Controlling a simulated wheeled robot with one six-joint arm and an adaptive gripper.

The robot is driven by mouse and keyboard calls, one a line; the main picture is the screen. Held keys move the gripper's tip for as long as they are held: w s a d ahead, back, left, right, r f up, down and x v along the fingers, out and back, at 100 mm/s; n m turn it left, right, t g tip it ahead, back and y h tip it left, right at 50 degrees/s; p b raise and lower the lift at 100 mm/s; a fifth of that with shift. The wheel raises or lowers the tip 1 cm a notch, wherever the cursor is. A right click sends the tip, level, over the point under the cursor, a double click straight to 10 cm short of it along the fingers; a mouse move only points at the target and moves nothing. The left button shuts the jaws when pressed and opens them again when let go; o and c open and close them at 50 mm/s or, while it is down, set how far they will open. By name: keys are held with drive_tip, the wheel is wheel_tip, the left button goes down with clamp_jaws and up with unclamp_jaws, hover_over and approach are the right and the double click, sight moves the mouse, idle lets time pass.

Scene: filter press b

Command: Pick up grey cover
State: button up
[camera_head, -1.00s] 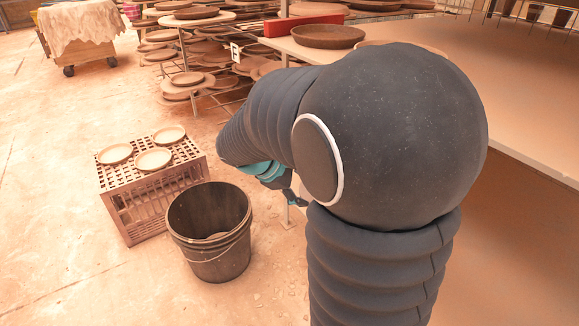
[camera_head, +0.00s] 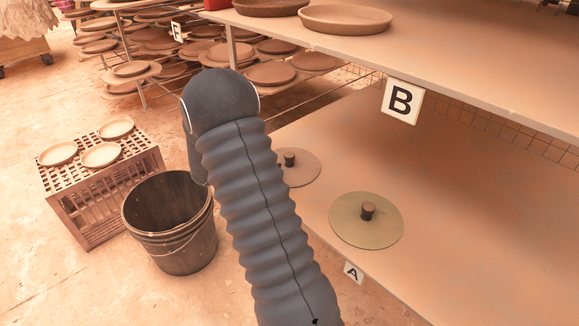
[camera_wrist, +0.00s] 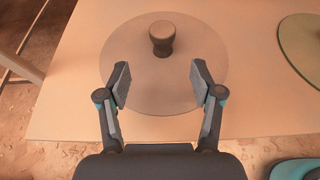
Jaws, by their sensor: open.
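The grey cover (camera_wrist: 190,90) is a flat round disc with a dark knob (camera_wrist: 162,38). It lies on the lower shelf board and fills the upper middle of the wrist view. In the head view, the grey cover (camera_head: 303,168) is partly hidden behind my arm. My gripper (camera_wrist: 161,84) is open and empty. Its two fingers appear over the near part of the disc, with the knob beyond them and roughly centred between them. I cannot tell the height above the cover. The gripper is hidden in the head view.
A greenish cover (camera_head: 345,232) with a knob lies to the right on the same lower board (camera_head: 480,250). An upper shelf (camera_head: 440,65) with sign B (camera_head: 402,101) overhangs behind. A black bucket (camera_head: 180,250) and a crate (camera_head: 95,205) with plates stand left.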

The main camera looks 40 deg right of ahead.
sight(289, 159)
drive_tip(key=b+x, duration=0.1)
drive_tip(key=x, duration=0.9)
drive_tip(key=shift+s, duration=0.15)
clamp_jaws()
